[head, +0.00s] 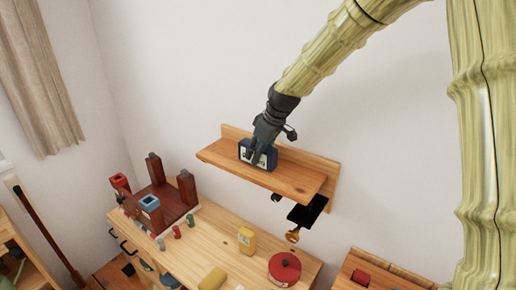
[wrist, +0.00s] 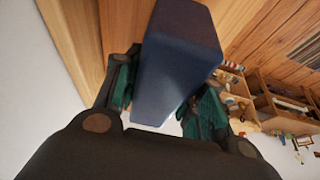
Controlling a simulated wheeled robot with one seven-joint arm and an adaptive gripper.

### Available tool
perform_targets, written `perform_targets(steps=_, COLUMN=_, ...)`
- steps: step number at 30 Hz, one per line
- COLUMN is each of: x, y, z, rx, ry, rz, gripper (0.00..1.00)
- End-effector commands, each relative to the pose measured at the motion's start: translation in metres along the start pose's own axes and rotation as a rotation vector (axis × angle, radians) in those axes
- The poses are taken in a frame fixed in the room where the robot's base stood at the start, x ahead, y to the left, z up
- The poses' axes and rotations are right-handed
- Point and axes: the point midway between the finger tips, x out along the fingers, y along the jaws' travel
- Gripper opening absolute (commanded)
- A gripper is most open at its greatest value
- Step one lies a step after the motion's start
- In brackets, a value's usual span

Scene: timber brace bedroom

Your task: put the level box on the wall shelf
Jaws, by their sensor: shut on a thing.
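The level box is a dark blue box with a pale label, seen at the wall shelf in the head view (head: 262,158). In the wrist view the blue box (wrist: 178,60) sits between my two green-padded fingers. My gripper (head: 260,150) is shut on the box from above; in the wrist view its fingers (wrist: 160,95) flank the box. The wall shelf (head: 295,182) is a wooden board with a back rail fixed to the white wall. The box appears upright at the shelf's left half; whether its base touches the board I cannot tell.
Below is a wooden bench (head: 205,250) with a yellow canister (head: 246,240), a red round tin (head: 285,269), a yellow block (head: 212,279) and several small pegs. An upturned dark red stool (head: 163,207) stands at its left end. The shelf's right half is clear.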

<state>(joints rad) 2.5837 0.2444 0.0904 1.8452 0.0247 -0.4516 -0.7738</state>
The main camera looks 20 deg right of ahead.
Motion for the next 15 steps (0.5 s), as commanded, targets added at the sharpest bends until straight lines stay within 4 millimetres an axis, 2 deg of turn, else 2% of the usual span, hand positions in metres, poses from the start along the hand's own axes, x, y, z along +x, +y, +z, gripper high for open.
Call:
perform_targets(steps=14, x=0.0056, y=0.0001, z=0.0021, rx=0.0, ry=0.001, rz=0.0, gripper=0.1)
perform_targets(steps=15, x=0.006, y=0.0, z=0.0024, rx=0.0, ry=0.0, rz=0.0, gripper=0.42)
